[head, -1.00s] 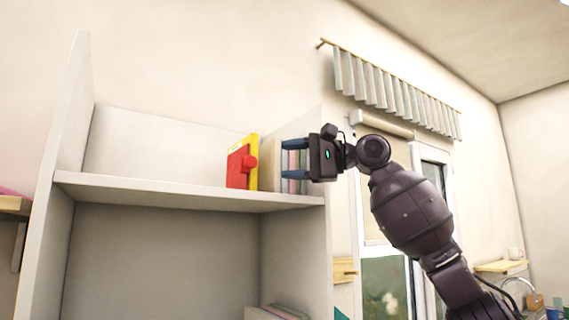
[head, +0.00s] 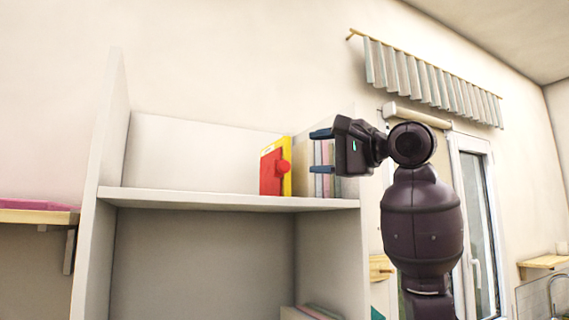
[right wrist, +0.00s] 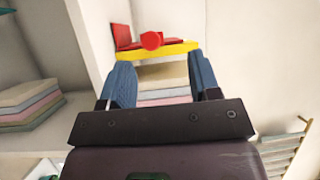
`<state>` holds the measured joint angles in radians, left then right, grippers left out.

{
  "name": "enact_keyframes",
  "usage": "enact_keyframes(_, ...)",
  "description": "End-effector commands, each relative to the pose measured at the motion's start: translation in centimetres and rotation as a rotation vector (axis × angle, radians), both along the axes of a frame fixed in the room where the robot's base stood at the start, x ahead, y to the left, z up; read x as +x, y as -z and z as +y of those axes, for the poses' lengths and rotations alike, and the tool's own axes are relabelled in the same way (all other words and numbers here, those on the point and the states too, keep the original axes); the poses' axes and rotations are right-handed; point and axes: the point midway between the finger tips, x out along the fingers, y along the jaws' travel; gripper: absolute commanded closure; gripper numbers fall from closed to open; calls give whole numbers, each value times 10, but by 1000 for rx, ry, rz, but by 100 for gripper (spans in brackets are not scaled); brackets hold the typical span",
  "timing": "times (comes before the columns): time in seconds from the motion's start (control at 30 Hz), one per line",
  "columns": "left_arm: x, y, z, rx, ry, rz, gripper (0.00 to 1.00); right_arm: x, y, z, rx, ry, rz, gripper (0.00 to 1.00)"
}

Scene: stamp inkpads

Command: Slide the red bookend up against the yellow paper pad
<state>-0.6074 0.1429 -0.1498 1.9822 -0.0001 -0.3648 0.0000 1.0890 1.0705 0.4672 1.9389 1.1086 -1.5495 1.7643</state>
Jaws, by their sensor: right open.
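The red bookend (head: 269,172), with a round red knob, stands upright on the upper shelf of the white bookcase, at the left of the yellow paper pad (head: 287,181). The bookend partly covers the pad, and I cannot tell whether they touch. My right gripper (head: 316,151) is open and empty, to the right of both, its blue fingers pointing left. In the right wrist view the gripper's fingertips (right wrist: 160,66) are spread just short of the pad (right wrist: 162,53). The bookend (right wrist: 123,37) shows beyond the pad. My left gripper is not in view.
Several upright books (head: 324,153) stand right of the pad, behind my fingers. The upper shelf (head: 200,200) is bare to the left of the bookend. Another book stack (right wrist: 28,102) lies on a lower shelf. A curtained window (head: 430,80) is at the right.

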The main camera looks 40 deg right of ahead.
Motion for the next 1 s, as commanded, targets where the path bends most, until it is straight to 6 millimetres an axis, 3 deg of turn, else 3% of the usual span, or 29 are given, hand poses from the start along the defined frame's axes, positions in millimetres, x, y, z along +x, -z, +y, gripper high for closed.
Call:
enact_keyframes(0.13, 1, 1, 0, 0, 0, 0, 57, -1, 9, -12, 39, 101, 56, 43)
enact_keyframes(0.33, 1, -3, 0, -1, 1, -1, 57, 9, 10, -12, 62, 105, 77, 43)
enact_keyframes(0.8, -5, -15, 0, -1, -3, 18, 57, 83, 10, 0, 60, 103, 77, 43)
enact_keyframes(1.0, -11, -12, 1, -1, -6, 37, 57, 101, 10, 3, 59, 103, 76, 43)
